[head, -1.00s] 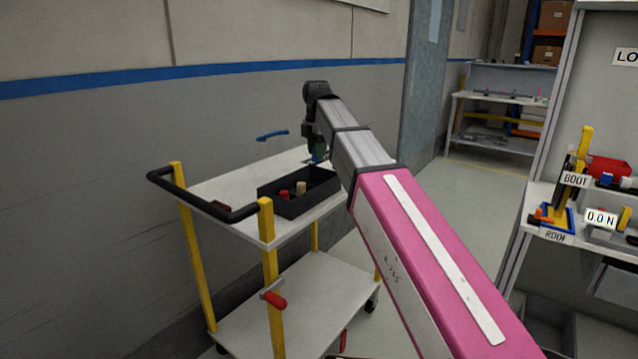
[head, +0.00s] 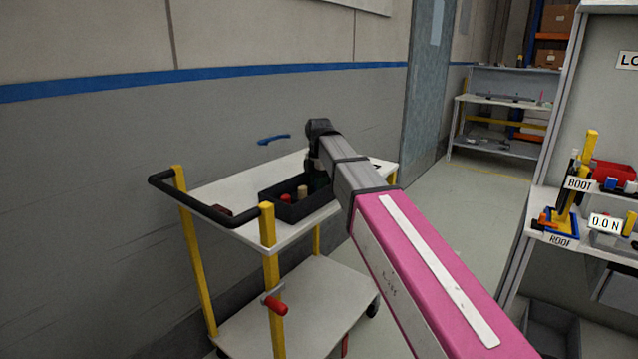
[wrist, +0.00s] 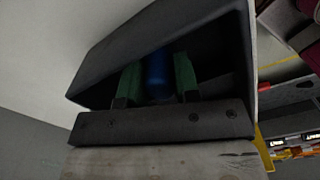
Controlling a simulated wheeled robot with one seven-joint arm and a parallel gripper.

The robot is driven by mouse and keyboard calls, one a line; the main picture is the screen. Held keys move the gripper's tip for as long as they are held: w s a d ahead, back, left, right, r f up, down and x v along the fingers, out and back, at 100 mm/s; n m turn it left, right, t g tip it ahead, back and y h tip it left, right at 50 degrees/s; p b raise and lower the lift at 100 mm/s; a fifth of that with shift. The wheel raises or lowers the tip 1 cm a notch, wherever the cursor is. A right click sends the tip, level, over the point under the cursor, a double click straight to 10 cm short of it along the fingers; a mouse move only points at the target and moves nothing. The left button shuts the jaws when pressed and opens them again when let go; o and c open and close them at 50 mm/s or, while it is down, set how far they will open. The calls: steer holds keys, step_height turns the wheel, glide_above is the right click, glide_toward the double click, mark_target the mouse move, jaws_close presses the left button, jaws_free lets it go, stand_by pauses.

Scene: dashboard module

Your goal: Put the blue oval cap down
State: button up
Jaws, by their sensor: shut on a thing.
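The blue oval cap (wrist: 158,72) shows in the wrist view between the green fingers of my gripper (wrist: 156,82), which is shut on it. The fingers and cap are inside or just over the black tray (wrist: 105,72), and I cannot tell whether the cap touches its floor. In the head view my gripper (head: 317,180) is low at the right part of the black tray (head: 291,212) on the trolley. The cap is hidden there.
A red peg (head: 285,199) and a tan peg (head: 302,192) stand in the tray's left part. A dark red piece (head: 222,211) lies on the trolley top (head: 230,193) near the black handle (head: 195,205). A workbench (head: 540,205) with several parts stands at the right.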

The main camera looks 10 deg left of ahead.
steer(key=shift+f, duration=0.1)
steer(key=o, duration=0.9)
step_height(320, 180, up, 12)
steer(key=shift+r, duration=0.2)
